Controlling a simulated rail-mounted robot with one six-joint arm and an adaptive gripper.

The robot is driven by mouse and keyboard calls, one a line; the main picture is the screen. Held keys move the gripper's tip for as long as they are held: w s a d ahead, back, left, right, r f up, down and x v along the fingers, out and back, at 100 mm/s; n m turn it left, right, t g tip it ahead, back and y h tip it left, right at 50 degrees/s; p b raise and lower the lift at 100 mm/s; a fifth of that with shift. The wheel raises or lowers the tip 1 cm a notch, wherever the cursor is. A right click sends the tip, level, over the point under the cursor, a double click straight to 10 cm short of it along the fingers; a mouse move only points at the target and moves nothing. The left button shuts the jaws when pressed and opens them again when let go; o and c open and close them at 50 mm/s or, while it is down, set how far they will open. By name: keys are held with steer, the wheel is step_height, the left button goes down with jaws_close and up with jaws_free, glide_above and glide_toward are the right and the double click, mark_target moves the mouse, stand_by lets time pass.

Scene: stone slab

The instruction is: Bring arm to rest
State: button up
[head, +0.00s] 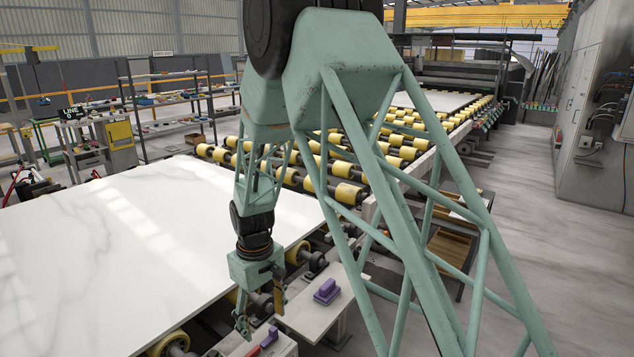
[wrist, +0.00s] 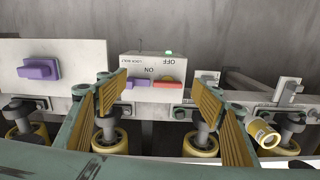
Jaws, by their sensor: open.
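My gripper (head: 261,312) hangs pointing down at the end of my green arm in the head view, beside the near right edge of the white stone slab (head: 130,250). In the wrist view my gripper (wrist: 162,95) has its two ribbed yellow-brown finger pads wide apart, with nothing held between them. Beyond the gap is a light control box (wrist: 150,65) marked ON and OFF, with a red switch (wrist: 169,83), a purple switch (wrist: 137,83) and a small green light (wrist: 169,52). The fingers appear apart from the box, though the exact distance is unclear.
A second box (head: 310,312) with a purple handle (head: 326,290) stands right of my gripper. A red handle (head: 269,338) shows just below the gripper. Yellow rollers (head: 345,193) run along the conveyor. A grey cabinet (head: 600,110) stands at the right; the floor beside it is clear.

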steer(key=s+d+r+m+t, duration=0.15)
steer(key=s+d+r, duration=0.25)
steer(key=d+r, duration=0.45)
steer(key=s+d+r+m, duration=0.2)
steer(key=s+d+r, duration=0.3)
steer(key=r, duration=0.6)
steer(key=s+d+r+m, duration=0.1)
steer(key=s+d+r, duration=0.2)
steer(key=d+r, duration=0.55)
steer(key=s+d+r+m, duration=0.1)
steer(key=s+d+r, duration=0.2)
steer(key=s, duration=0.6)
steer(key=s+d+r+m+t, duration=0.1)
steer(key=s+d+r+m, duration=0.1)
steer(key=s+d, duration=0.4)
steer(key=s+d+r+m+t, duration=0.1)
steer(key=s+d+r, duration=0.3)
steer(key=s, duration=0.9)
steer(key=shift+d+r+m, duration=0.2)
steer(key=shift+d+m, duration=0.3)
steer(key=shift+m, duration=0.15)
steer(key=shift+f+t, duration=0.1)
steer(key=shift+t, duration=0.15)
step_height(320, 180, down, 12)
steer(key=b, duration=1.1)
steer(key=shift+r+b, duration=0.2)
steer(key=shift+b, duration=0.15)
